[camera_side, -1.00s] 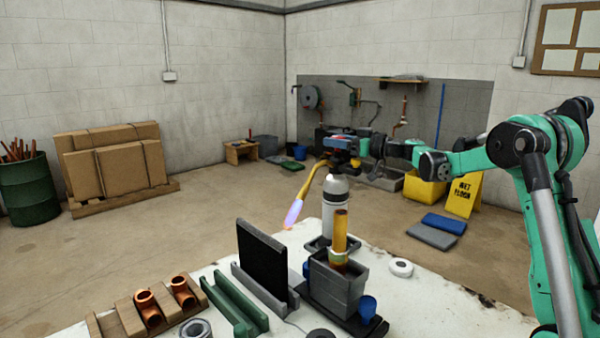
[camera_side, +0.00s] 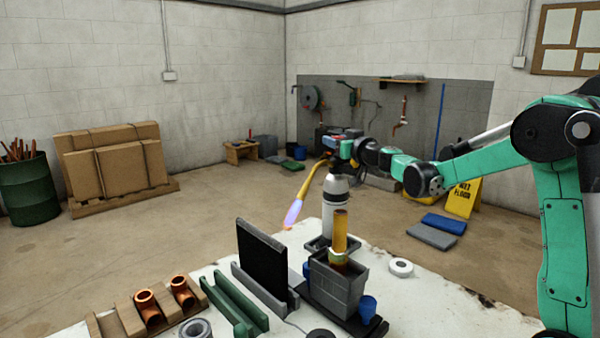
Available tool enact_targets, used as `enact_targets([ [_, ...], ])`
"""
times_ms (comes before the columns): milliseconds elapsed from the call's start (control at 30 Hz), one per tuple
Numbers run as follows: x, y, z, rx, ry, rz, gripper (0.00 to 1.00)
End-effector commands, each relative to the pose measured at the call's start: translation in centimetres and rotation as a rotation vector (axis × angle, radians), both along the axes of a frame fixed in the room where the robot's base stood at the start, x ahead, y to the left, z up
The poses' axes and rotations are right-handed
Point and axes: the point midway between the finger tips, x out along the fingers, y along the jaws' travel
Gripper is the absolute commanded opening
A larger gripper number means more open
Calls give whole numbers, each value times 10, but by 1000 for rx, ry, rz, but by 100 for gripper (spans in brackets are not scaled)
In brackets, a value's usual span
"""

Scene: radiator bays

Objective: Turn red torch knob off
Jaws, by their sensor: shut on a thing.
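The torch (camera_side: 336,202) stands upright on the far part of the white bench, a grey-white cylinder in a dark holder. Its brass neck (camera_side: 312,180) bends down to the left and ends in a lit blue-violet flame (camera_side: 293,213). My gripper (camera_side: 342,150) is at the top of the torch, coming from the right, and is shut on the knob there. The red knob itself is mostly hidden by the fingers; only small red and blue patches show at the top.
Copper fittings (camera_side: 148,307) lie in a wooden rack at the front left. A white tape roll (camera_side: 401,267) lies on the right.

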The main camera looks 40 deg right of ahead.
Motion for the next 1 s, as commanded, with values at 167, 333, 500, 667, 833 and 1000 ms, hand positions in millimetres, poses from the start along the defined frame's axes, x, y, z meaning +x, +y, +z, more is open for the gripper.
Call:
enact_targets([
  [167, 1, 2, 0, 0, 0, -153, 0],
  [333, 1, 2, 0, 0, 0, -287, 0],
  [500, 1, 1, 0, 0, 0, -389, 0],
  [667, 1, 1, 0, 0, 0, -454, 0],
  [833, 1, 0, 0, -1, 0, -491, 0],
  [1000, 0, 0, 0, -1, 0, -504, 0],
])
